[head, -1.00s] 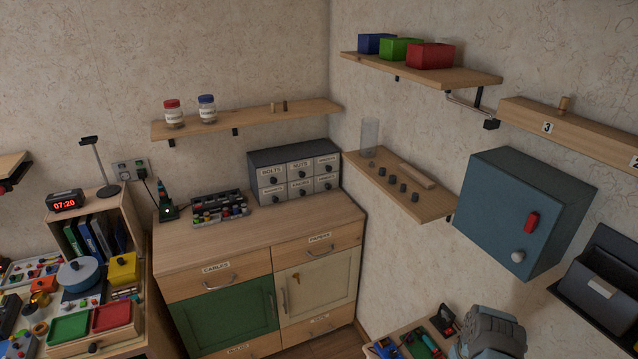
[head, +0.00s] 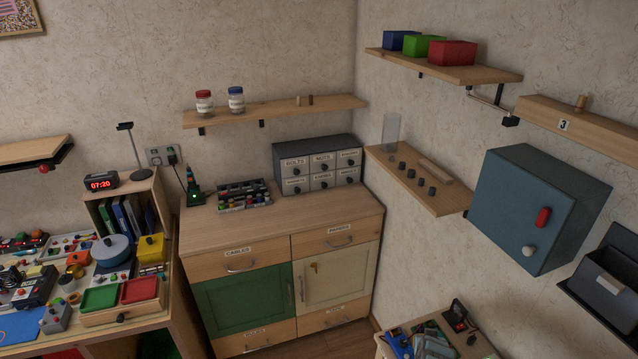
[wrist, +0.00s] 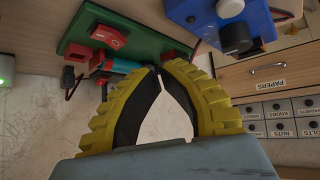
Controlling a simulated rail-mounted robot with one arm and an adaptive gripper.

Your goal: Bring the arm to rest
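My gripper (wrist: 160,68) shows in the wrist view, with two ribbed yellow fingers lined in black. In the wrist view, a green board with red parts (wrist: 120,42) and a blue box with a black knob (wrist: 236,38) lie beyond the fingertips. I cannot tell whether the fingers touch the board. My arm and gripper are not visible in the head view.
A cabinet (head: 235,260) with a small-drawer unit (head: 318,165) stands mid-view. A cluttered workbench (head: 140,315) is at left. A wall shelf (head: 430,195), a blue-grey wall box (head: 520,205) and a black wall bin (head: 605,280) are at right. A low table (head: 470,340) is below them.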

